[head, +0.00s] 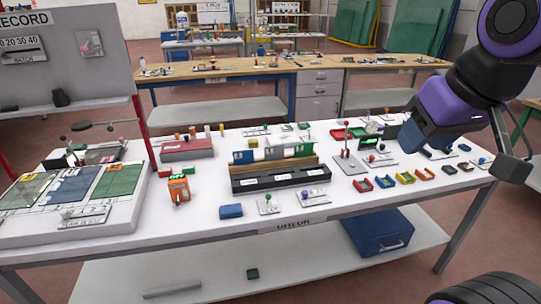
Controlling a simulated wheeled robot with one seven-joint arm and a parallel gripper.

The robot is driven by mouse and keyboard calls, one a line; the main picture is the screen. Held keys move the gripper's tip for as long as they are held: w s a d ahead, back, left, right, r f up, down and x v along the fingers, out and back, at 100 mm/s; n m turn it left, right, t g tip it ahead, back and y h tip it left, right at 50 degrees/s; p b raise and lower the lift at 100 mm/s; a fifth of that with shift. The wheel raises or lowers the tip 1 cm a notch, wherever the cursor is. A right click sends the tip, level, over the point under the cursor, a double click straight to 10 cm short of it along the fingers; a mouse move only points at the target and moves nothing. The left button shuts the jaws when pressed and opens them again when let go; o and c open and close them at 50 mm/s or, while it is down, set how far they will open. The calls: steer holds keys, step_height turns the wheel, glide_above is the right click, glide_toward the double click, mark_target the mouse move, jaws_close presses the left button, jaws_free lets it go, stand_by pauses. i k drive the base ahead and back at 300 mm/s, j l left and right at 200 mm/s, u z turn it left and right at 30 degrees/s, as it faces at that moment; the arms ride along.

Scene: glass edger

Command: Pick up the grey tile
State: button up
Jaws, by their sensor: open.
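Several upright tiles stand in a slotted black rack (281,179) in the middle of the white table. One is a pale, whitish-grey tile (275,152), between blue and green ones. At this size I cannot tell for sure that it is the grey tile. My arm comes in from the upper right, over the table's right end. My gripper (513,168) is a dark part at the right edge, well right of the rack and touching no tile. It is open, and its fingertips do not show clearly.
An orange device (179,190) and a blue block (231,211) sit near the rack. A lever stand (348,160) and several small coloured trays are to its right. A panel of coloured plates (74,187) fills the left end. A blue box (378,232) is on the lower shelf.

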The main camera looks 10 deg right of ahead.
mark_target(276, 153)
steer(key=i, duration=1.3)
